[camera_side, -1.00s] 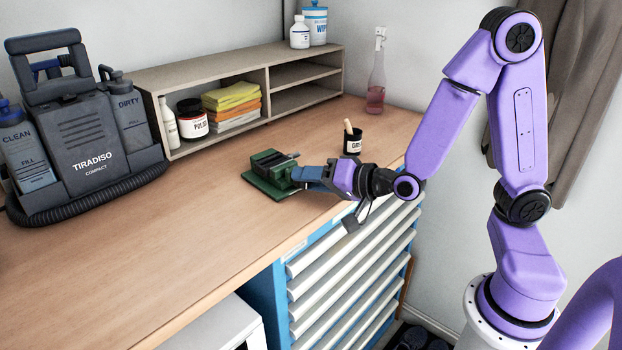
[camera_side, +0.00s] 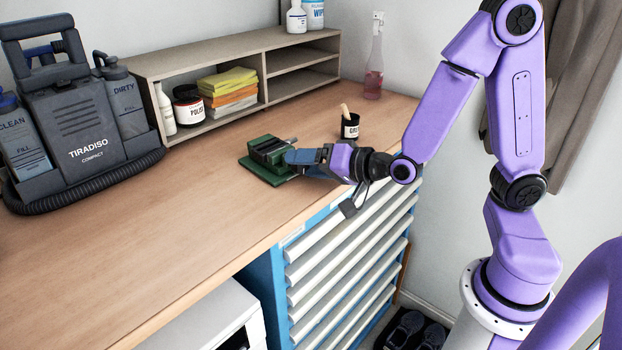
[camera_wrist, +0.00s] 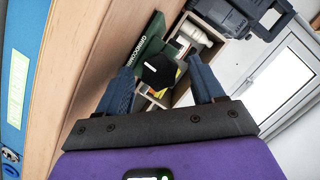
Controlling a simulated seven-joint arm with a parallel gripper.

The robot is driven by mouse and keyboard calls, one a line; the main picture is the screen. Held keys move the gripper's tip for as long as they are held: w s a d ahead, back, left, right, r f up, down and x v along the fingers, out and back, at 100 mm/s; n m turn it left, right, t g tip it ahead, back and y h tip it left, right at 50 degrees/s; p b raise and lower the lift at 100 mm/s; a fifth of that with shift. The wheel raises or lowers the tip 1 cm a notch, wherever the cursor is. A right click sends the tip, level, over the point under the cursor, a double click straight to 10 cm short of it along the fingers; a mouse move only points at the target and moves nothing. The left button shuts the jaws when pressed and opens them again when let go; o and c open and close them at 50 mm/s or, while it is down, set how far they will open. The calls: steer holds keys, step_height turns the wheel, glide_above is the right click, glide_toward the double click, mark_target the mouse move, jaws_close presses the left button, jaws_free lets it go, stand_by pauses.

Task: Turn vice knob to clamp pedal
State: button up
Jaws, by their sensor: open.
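The green vice (camera_side: 262,163) sits on the workbench in the side view, its knob end toward my gripper (camera_side: 291,158). A thin grey metal piece (camera_side: 290,141), perhaps the pedal, shows at the top of the vice; I cannot tell whether the jaws grip it. In the wrist view the black knob (camera_wrist: 159,71) lies between the two blue fingers of my open gripper (camera_wrist: 160,66), with visible space on both sides. The green vice body (camera_wrist: 150,42) shows behind the knob. In the side view my fingers hide the knob.
A black pot with a brush (camera_side: 350,127) stands close behind my gripper. The grey cleaning machine (camera_side: 83,125) is at left. The bench front is clear.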

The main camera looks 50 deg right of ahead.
steer(key=n, duration=0.1)
steer(key=n+h, duration=0.2)
steer(key=n, duration=0.1)
steer(key=shift+a+r+g, duration=0.15)
steer(key=shift+a+g, duration=0.1)
steer(key=shift+g, duration=0.15)
steer(key=n+h, duration=0.2)
steer(key=n, duration=0.1)
steer(key=n+h, duration=0.1)
steer(key=shift+a+h, duration=0.25)
steer(key=shift+h, duration=0.15)
steer(key=r+v, duration=0.1)
steer(key=v, duration=1.6)
steer(key=s+a+r+n+g+y, duration=0.2)
steer(key=a+r+n+y, duration=0.1)
steer(key=a+n+y, duration=0.3)
steer(key=s+a+r+n+g+y, duration=0.2)
steer(key=a+r+n+g+y, duration=0.1)
steer(key=a+n+y, duration=0.4)
steer(key=shift+a+r+g+y, duration=0.3)
steer(key=shift+a+r+y, duration=0.4)
steer(key=shift+a+y, duration=1.1)
steer(key=shift+s+a+h, duration=0.1)
steer(key=shift+a+h, duration=0.4)
